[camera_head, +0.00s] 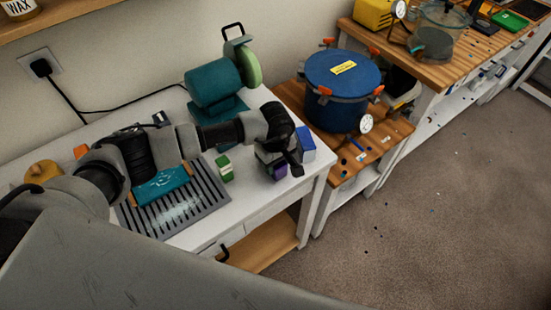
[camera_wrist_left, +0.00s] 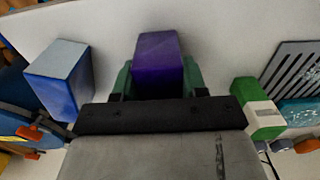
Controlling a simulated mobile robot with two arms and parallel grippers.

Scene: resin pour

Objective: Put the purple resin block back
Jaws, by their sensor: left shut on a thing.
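The purple resin block (camera_head: 279,170) is at the right end of the white table in the head view, below my left gripper (camera_head: 277,160). In the left wrist view the purple block (camera_wrist_left: 158,56) sits between the two green fingers of the left gripper (camera_wrist_left: 160,78), which is shut on it. Whether the block touches the table top cannot be told. A blue block (camera_head: 305,145) stands close by on the right; it also shows in the left wrist view (camera_wrist_left: 60,78). A green and white block (camera_head: 224,168) stands to the left, and in the wrist view (camera_wrist_left: 258,108). My right gripper is not in view.
A dark slotted tray (camera_head: 206,200) with a teal piece (camera_head: 160,186) lies left on the white table. A teal machine with a green wheel (camera_head: 215,82) stands behind. A blue pot with a gauge (camera_head: 343,85) stands on the wooden table at right. The white table's front edge is near.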

